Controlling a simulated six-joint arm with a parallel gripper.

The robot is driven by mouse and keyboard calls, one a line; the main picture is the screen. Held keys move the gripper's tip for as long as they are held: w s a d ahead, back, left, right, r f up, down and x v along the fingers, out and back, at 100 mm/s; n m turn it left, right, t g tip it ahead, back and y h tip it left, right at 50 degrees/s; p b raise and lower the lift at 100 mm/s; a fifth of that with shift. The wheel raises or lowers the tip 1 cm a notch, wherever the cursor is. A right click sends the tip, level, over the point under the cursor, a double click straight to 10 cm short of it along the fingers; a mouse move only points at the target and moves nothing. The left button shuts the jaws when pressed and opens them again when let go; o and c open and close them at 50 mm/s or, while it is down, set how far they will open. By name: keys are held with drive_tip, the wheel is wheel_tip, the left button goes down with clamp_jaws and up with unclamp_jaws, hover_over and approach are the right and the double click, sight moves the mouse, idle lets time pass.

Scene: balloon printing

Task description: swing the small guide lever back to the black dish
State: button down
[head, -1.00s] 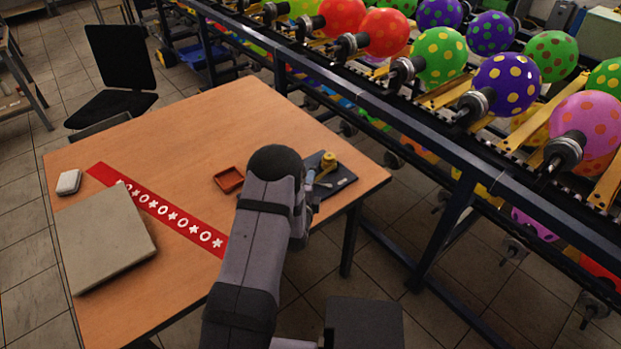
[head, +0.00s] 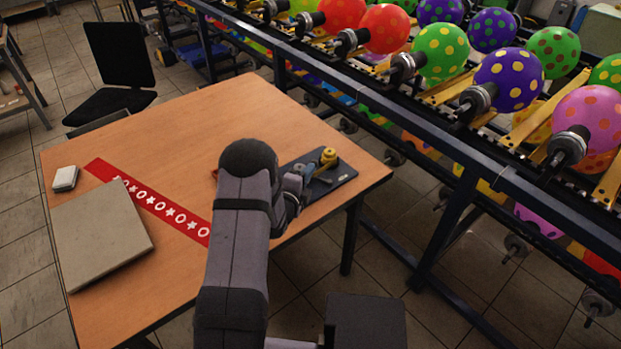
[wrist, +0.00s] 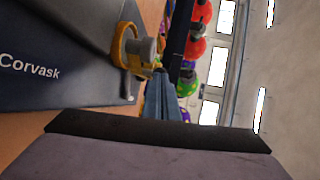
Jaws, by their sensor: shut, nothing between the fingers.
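A dark board (head: 338,179) lies on the table's right corner. A yellow-banded part (head: 328,157) stands on its far side; in the wrist view it is a yellow ring (wrist: 126,46) around a grey cylinder (wrist: 143,50). My gripper (head: 312,172) is at the board's left side, close to the yellow part, its fingers shut and empty; they show blue-grey in the wrist view (wrist: 160,94). The guide lever and black dish cannot be clearly told apart from the dark board and my gripper. My arm hides the board's near left part.
The wooden table (head: 190,120) holds a red printed strip (head: 160,207), a grey closed slab (head: 100,235) and a small white box (head: 65,178). An orange-red tray is almost hidden behind my arm. A rack with balloons (head: 509,80) stands to the right, past the table edge.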

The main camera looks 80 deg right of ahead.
drive_tip(key=m+g+b, duration=0.1)
drive_tip(key=w+d+m+g+y+b, duration=0.1)
drive_tip(key=shift+d+f+g+b, duration=0.2)
drive_tip(key=shift+d+g+b, duration=0.1)
drive_tip(key=shift+g+b, duration=0.1)
drive_tip(key=d+m+g+y+b, duration=0.1)
drive_tip(key=g, duration=0.1)
drive_tip(key=d+m+g+y+b, duration=0.1)
drive_tip(key=m+b, duration=0.1)
drive_tip(key=shift+g+b, duration=0.3)
drive_tip(key=shift+g, duration=0.1)
drive_tip(key=shift+s+d+m+y+b, duration=0.1)
drive_tip(key=shift+s+m+y+b, duration=0.05)
drive_tip(key=shift+m+y+b, duration=0.2)
drive_tip(key=d+b, duration=0.2)
drive_tip(key=b, duration=0.1)
drive_tip(key=shift+s, duration=0.35)
drive_tip(key=shift+d+r, duration=0.15)
drive_tip(key=shift+r, duration=0.15)
wheel_tip(320, 180, up, 10)
